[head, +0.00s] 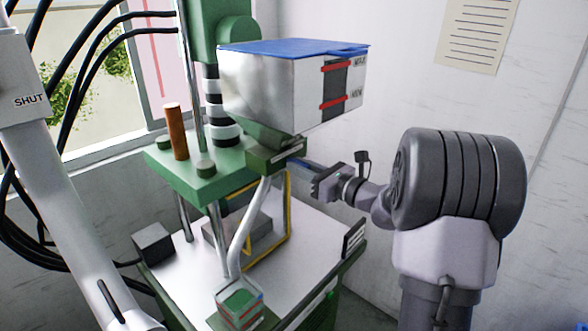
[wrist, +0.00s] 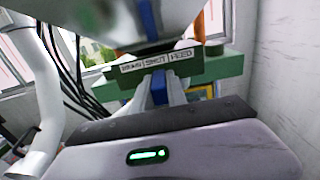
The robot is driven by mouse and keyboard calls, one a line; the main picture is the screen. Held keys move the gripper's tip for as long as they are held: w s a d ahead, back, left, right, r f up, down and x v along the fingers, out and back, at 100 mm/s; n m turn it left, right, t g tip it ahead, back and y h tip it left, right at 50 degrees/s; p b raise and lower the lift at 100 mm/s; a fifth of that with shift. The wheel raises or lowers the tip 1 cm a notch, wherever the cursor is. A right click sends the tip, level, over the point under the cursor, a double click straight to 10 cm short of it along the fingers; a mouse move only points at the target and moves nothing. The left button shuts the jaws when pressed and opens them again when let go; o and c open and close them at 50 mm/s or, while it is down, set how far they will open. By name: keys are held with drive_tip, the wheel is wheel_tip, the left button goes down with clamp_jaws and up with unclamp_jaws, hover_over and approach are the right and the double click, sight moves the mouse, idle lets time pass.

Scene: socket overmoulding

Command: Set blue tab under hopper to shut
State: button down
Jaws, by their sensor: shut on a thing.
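The blue tab (wrist: 158,88) sticks out below the dark green label plate (wrist: 190,68) in the wrist view. My gripper (wrist: 157,82) is shut on it, one pale finger on each side. The plate carries three words; the middle looks like SHOT and the right like FEED, while the left one is hard to read. The tab sits below the middle word. In the head view the hopper (head: 265,90), a metal box with a blue lid, stands above the green block.
The green press platform (head: 190,180) stands on rods beneath the hopper, with an orange-brown cylinder (head: 175,131) on it. Below are a white tabletop (head: 190,275) and a yellow frame (head: 287,220). Black cables hang at the left by the window.

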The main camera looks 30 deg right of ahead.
drive_tip(key=c, duration=1.3)
unclamp_jaws()
drive_tip(key=p+v, duration=0.1)
drive_tip(key=v, duration=1.6)
drive_tip(key=shift+s, duration=0.25)
